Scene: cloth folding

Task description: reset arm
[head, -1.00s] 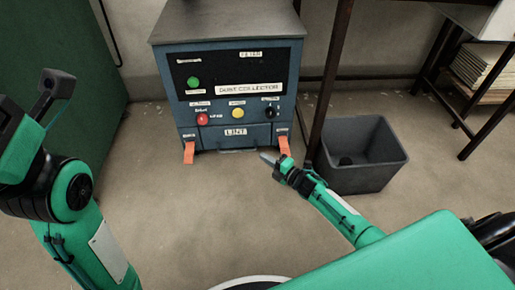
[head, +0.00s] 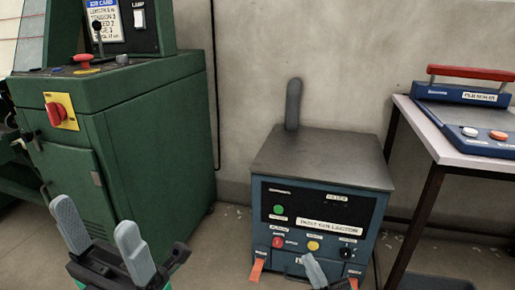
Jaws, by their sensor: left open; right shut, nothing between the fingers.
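My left gripper (head: 98,232) is at the lower left, fingers pointing up, spread apart and empty. It is in front of the green machine's lower side. My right gripper (head: 316,272) shows at the bottom centre, its grey fingers together with nothing seen between them. It overlaps the lower front of the blue dust collector (head: 320,207) in the picture; I cannot tell whether it touches it. Most of my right arm is below the frame.
A green machine (head: 158,160) with a red knob stands at the left. A table (head: 455,150) at the right bears a blue device (head: 465,95) with a red handle. Orange tabs (head: 257,271) hang at the collector's base. Bare floor (head: 215,250) lies between machine and collector.

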